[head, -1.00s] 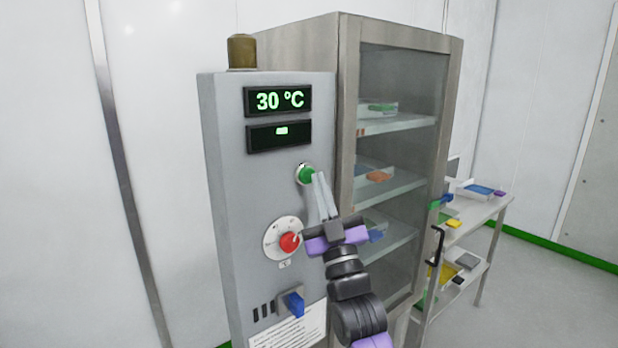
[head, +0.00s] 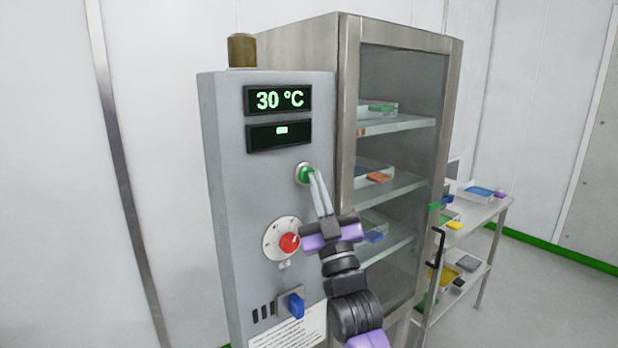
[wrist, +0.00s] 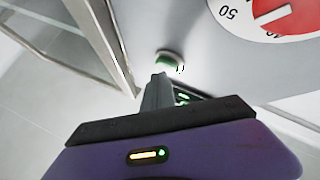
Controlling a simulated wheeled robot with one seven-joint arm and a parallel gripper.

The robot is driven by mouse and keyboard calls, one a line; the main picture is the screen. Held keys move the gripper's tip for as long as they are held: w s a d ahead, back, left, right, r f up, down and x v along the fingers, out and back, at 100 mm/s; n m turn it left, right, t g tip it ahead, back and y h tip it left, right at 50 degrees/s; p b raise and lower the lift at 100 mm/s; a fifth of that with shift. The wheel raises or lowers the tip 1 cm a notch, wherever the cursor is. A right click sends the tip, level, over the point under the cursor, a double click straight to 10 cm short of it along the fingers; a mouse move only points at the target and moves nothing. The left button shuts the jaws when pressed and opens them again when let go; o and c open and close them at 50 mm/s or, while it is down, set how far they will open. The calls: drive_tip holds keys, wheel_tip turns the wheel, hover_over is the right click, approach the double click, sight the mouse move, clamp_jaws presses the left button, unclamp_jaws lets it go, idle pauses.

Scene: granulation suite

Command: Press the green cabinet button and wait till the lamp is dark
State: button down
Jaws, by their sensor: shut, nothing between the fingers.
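The green button (head: 304,174) sits in a metal ring on the grey control panel (head: 228,200), below the two displays. My gripper (head: 313,174) is shut and empty, its fingertips at the right edge of the button. In the wrist view the fingertips (wrist: 160,78) lie close to the green button (wrist: 169,62); I cannot tell if they touch it. The lamp (head: 242,51) on top of the panel is a dull brown-amber and looks unlit. The upper display (head: 278,100) reads 30 °C. The lower display (head: 279,136) shows a small green mark.
A red dial (head: 288,243) and a blue switch handle (head: 295,305) sit on the panel below the button. The glass-doored cabinet (head: 348,100) with shelves of trays stands right beside it. A steel cart (head: 490,212) stands further right. A bare wall lies left.

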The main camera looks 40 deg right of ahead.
drive_tip(key=shift+w, duration=0.25)
idle(0.6)
drive_tip(key=shift+s, duration=0.9)
drive_tip(key=shift+s, duration=0.15)
drive_tip(key=s+p, duration=0.1)
drive_tip(key=s, duration=0.3)
drive_tip(key=shift+s+p, duration=0.35)
drive_tip(key=shift+p, duration=0.05)
idle(0.3)
